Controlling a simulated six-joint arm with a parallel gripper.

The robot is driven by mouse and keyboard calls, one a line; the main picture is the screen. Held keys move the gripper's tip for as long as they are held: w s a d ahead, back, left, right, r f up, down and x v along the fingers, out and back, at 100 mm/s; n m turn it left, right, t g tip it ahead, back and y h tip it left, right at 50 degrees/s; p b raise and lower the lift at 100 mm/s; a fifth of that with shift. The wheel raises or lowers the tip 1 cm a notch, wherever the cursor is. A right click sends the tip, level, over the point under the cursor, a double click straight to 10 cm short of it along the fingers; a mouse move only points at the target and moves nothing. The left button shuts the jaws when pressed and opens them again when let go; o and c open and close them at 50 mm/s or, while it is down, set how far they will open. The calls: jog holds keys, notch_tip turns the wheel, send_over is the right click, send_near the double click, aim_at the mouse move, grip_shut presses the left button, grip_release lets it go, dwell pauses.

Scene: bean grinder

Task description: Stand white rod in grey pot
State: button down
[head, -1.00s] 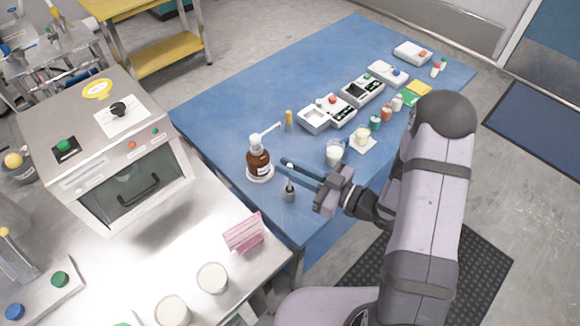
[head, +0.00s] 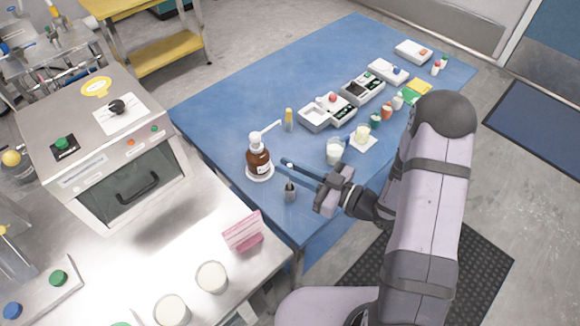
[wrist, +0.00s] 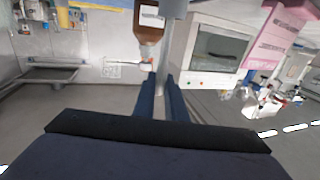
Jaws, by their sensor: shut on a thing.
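My gripper (head: 288,164) is shut on the white rod (head: 290,165), whose pale end shows between the fingertips near the blue table's front corner. In the wrist view the rod (wrist: 160,78) shows as a thin pale strip between the two dark fingers. The small grey pot (head: 290,193) stands directly below the fingertips on the table. A grey shape at the top edge of the wrist view (wrist: 172,8) looks like this pot. The rod appears upright and lined up with the pot. I cannot tell whether its lower end is inside the pot.
A brown pump bottle (head: 258,160) on a white dish stands just left of the fingertips. A pink rack (head: 243,232) is on the metal bench in front. The blue table's left part is clear.

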jog(key=shift+f+b, duration=1.5)
jog(key=shift+f, duration=0.25)
dwell(3.4)
jog(key=c, duration=1.2)
grip_release()
jog(key=shift+o, duration=0.2)
jog(key=shift+r+p, duration=2.95)
jog(key=shift+r, duration=0.55)
jog(key=shift+w, duration=0.1)
